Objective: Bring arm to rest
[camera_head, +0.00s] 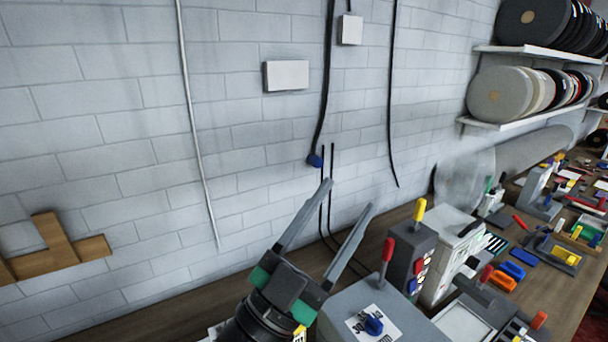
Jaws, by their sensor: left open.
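My left gripper (345,205) is in the lower middle of the head view. Its two long grey fingers point up and to the right, spread wide apart, with nothing between them. The black and green wrist (285,290) is at the bottom edge. The gripper is in front of the white block wall and the back of the bench, just left of a grey machine box. My right gripper is not in view.
The grey box (375,310) has a red lever and blue knob. Beside it stand a dark control box (408,255) and a white unit (452,260). Tools crowd the wooden bench to the right. Shelves (530,122) hold rolls. Cables hang on the wall. The bench's left stretch looks clear.

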